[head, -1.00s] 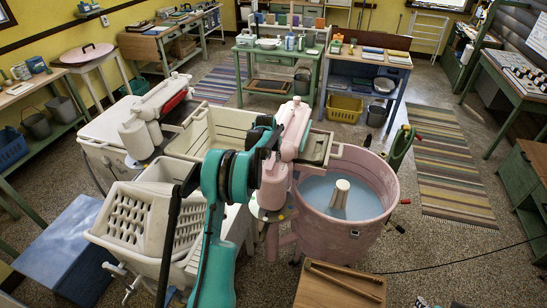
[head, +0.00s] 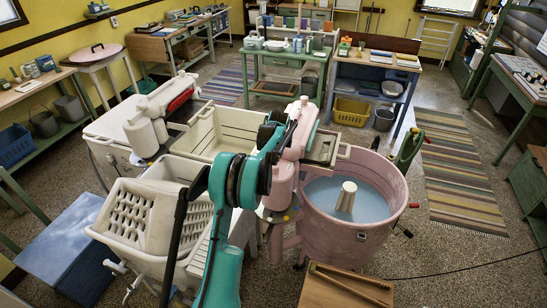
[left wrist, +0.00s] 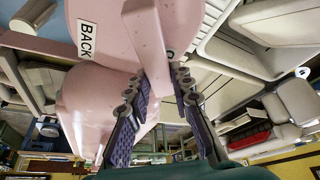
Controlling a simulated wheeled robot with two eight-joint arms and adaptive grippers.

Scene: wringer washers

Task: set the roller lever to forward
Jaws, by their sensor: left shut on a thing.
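The pink washer tub (head: 335,235) holds bluish water and a pale agitator. Its pink wringer head (head: 301,118) stands at the tub's left side, partly behind my teal left arm. In the left wrist view the pink roller lever (left wrist: 150,45) runs between the fingers of my left gripper (left wrist: 158,88), which is shut on it. A BACK label (left wrist: 87,40) is on the pink housing left of the lever. Another label right of the lever is mostly covered. The left fingers and the lever cannot be made out in the head view. My right gripper is not in view.
A cream rinse tub (head: 225,130) and a white washer with its own wringer (head: 150,120) stand left of the pink washer. A wooden stool (head: 345,288) is in front of it.

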